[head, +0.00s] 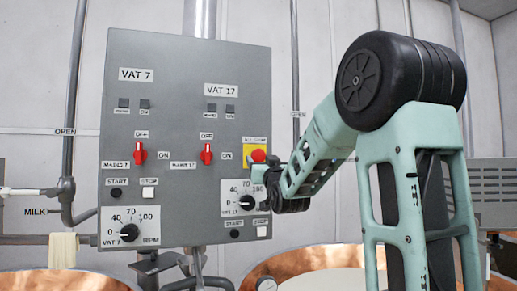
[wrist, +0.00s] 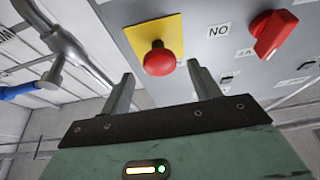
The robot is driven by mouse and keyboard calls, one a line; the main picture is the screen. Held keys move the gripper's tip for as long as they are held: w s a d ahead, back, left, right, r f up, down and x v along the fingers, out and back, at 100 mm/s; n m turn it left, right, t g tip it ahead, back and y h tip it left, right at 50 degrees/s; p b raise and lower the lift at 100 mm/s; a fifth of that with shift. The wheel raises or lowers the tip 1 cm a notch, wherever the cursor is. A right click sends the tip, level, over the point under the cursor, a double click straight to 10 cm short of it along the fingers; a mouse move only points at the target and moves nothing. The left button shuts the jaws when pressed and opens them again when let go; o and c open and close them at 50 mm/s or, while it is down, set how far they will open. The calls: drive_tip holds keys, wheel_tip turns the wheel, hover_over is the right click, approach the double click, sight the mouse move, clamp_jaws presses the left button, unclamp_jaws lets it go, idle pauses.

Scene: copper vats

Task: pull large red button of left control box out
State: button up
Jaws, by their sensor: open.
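The grey control box (head: 185,105) hangs upright on a pipe left of centre in the head view. Its large red button (head: 258,155) is a round mushroom head on a yellow plate (head: 248,145) at the right edge of the panel. In the wrist view the red button (wrist: 159,61) stands out from its yellow plate (wrist: 148,34). My gripper (wrist: 162,78) is open, with one finger on each side of the button in this picture. Nothing is between the fingers that I can see held, and contact is not clear. In the head view my arm hides the fingertips.
Two red selector knobs (head: 206,154) and dials (head: 129,231) share the panel; one knob (wrist: 272,35) shows right of the button in the wrist view. Pipes (head: 70,110) flank the box. Copper vats (head: 60,280) stand below. Another grey box (head: 492,190) is at the right.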

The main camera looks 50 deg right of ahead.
sight(259, 156)
drive_tip(key=p+x, duration=0.2)
drive_tip(key=x, duration=0.3)
drive_tip(key=c, duration=1.3)
drive_tip(key=shift+s+a+f+b, duration=0.2)
drive_tip(key=shift+s+f+b, duration=0.05)
drive_tip(key=shift+b, duration=0.55)
drive_tip(key=shift+s+a+b, duration=0.25)
drive_tip(key=shift+s+b, duration=0.15)
drive_tip(key=shift+b, duration=0.45)
drive_tip(key=shift+r, duration=0.1)
